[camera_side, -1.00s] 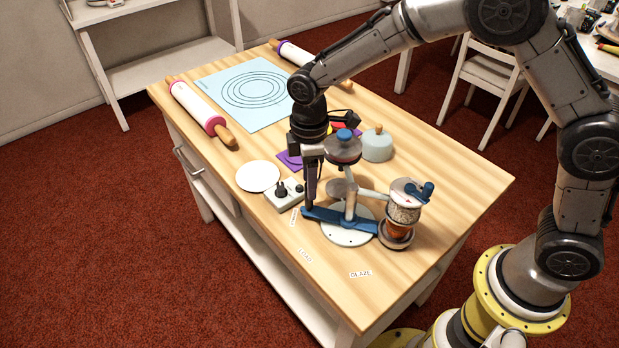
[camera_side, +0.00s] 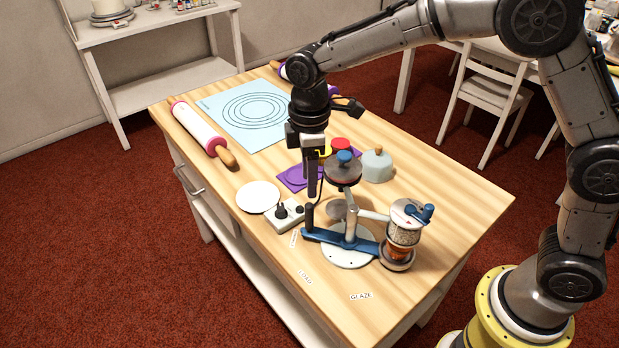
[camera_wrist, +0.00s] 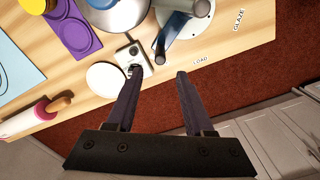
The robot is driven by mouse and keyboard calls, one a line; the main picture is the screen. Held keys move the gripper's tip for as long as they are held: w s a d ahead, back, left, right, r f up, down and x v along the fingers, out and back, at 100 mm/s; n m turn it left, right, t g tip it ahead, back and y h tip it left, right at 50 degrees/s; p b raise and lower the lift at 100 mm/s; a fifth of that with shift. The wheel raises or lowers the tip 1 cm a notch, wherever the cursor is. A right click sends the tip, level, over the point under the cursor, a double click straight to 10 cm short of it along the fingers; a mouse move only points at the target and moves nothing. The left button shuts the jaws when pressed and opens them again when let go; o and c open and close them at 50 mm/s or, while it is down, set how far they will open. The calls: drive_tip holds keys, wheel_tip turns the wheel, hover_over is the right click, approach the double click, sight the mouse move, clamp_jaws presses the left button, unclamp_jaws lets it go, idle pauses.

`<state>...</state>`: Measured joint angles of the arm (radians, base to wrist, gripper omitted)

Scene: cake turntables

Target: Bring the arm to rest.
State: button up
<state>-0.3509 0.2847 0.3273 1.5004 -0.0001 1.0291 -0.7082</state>
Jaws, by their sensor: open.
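My gripper (camera_side: 311,181) points down above the wooden table, just behind the near-left end of the blue arm of the turntable device (camera_side: 338,240). In the wrist view my gripper (camera_wrist: 157,80) has its two dark fingers apart with nothing between them. The device has a white round base, a grey disc with a blue knob, and a jar-like part with a blue handle (camera_side: 408,222) on its right side. A small control box (camera_side: 291,215) with black knobs sits close to the gripper; it also shows in the wrist view (camera_wrist: 138,58).
A white disc (camera_side: 258,196), purple mat (camera_side: 293,180), pale blue domed lid (camera_side: 377,167), light blue ringed mat (camera_side: 225,125) and pink-ended rolling pin (camera_side: 200,130) lie around. Labels including LOAD (camera_side: 305,277) and GLAZE (camera_side: 361,296) mark the front, which is otherwise clear.

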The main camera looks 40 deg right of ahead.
drive_tip(key=shift+w+d+r, duration=0.1)
drive_tip(key=shift+d, duration=0.05)
drive_tip(key=s+d+r+m+t, duration=0.2)
drive_tip(key=s+d+r, duration=0.25)
drive_tip(key=r, duration=0.35)
drive_tip(key=s+d+r+m+t, duration=0.2)
drive_tip(key=s+d+r, duration=0.2)
drive_tip(key=d+r, duration=0.25)
drive_tip(key=s+d+f+m, duration=0.2)
drive_tip(key=s+m, duration=0.2)
drive_tip(key=s, duration=0.4)
drive_tip(key=s+d+f+m+t, duration=0.1)
drive_tip(key=s+m, duration=0.3)
drive_tip(key=s, duration=0.5)
drive_tip(key=shift+d+f+t, duration=0.3)
drive_tip(key=shift+d+f, duration=0.2)
drive_tip(key=shift+f, duration=0.1)
